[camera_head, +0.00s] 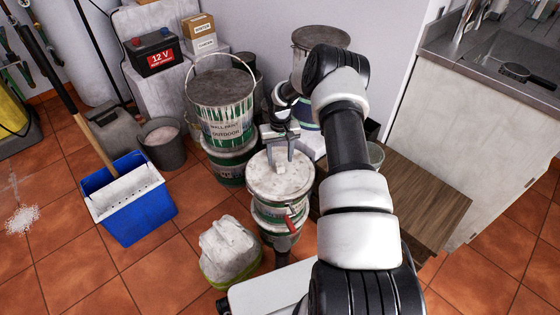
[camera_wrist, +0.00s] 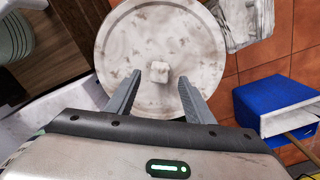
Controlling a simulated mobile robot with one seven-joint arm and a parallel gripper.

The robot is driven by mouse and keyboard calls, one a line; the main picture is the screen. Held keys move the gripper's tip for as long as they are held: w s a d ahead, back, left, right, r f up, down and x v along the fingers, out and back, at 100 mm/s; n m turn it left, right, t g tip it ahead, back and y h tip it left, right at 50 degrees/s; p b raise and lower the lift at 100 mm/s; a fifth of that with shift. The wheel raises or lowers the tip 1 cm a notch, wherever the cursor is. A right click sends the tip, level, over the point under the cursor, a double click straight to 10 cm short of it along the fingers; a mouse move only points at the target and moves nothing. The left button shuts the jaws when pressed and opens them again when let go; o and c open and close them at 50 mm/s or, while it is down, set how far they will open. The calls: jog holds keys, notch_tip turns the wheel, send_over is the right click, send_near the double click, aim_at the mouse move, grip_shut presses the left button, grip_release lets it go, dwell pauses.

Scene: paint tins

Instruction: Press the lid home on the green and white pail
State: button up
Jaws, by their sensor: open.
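The green and white pail (camera_head: 277,214) stands below my gripper in the head view, its body partly hidden by its lid and a red-handled tool in front. Its pale, stained round lid (camera_head: 262,183) lies on top and fills the upper middle of the wrist view (camera_wrist: 130,45). A small whitish block (camera_head: 281,168) sits near the lid's middle and also shows in the wrist view (camera_wrist: 159,73). My gripper (camera_wrist: 162,78) is open, pointing down at the lid, with a finger on either side of the block. I cannot tell whether the fingers touch the lid or whether its rim is fully seated.
A large outdoor wall-paint bucket (camera_head: 222,115) stands on a green tin (camera_head: 229,165) behind left. A blue mop bucket (camera_head: 140,228) and a whitish sack (camera_head: 229,247) are left of the pail. A wooden board surface (camera_head: 425,190) lies right. Open tiled floor is at front left.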

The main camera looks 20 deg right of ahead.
notch_tip(320, 180, up, 14)
jog(key=p, duration=0.2)
jog(key=shift+p, duration=0.35)
jog(key=shift+f, duration=0.1)
jog(key=s+a+r+t, duration=0.15)
jog(key=s+r, duration=0.25)
jog(key=r, duration=0.5)
jog(key=s+a+r+n+h, duration=0.1)
jog(key=s+a+r, duration=0.2)
jog(key=r, duration=0.5)
jog(key=s+a+r+t, duration=0.15)
jog(key=s+r, duration=0.25)
jog(key=r, duration=0.5)
jog(key=s+a+r+t+y, duration=0.1)
jog(key=s+a+r, duration=0.2)
jog(key=s, duration=0.9)
jog(key=s+a+r+t, duration=0.2)
jog(key=s+a+r, duration=0.2)
jog(key=s, duration=0.8)
notch_tip(320, 180, up, 22)
jog(key=p, duration=2.2)
jog(key=shift+w+d+r+n+p, duration=0.15)
jog(key=shift+d+r+n+p, duration=0.05)
jog(key=shift+d+n+p, duration=0.1)
